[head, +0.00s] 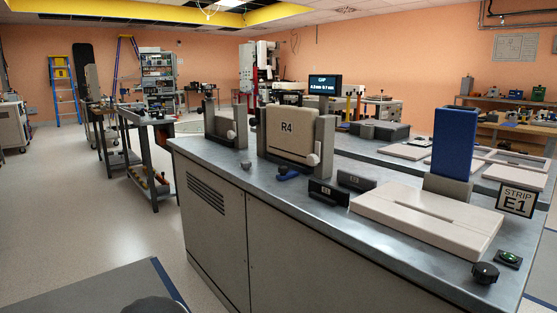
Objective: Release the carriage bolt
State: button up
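A cream block marked R4 (287,133) stands upright between grey posts (325,145) on the metal-topped bench (225,172). A small pale knob or lever (313,160) is on the right post. I cannot tell which of these, if any, is the carriage bolt. My gripper is not in view; only a dark rounded shape shows at the bottom edge, too cropped to identify.
A pale slotted plate (427,217), blue upright block (453,143), STRIP E1 sign (517,199), black knob (485,272) and green button (509,257) occupy the bench's right. Two small black blocks (328,192) (357,181) stand mid-bench. Open floor (110,215) lies left.

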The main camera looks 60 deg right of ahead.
aim_at(284, 174)
jog(key=z, duration=0.85)
jog(key=i, duration=1.05)
jog(key=z, duration=0.95)
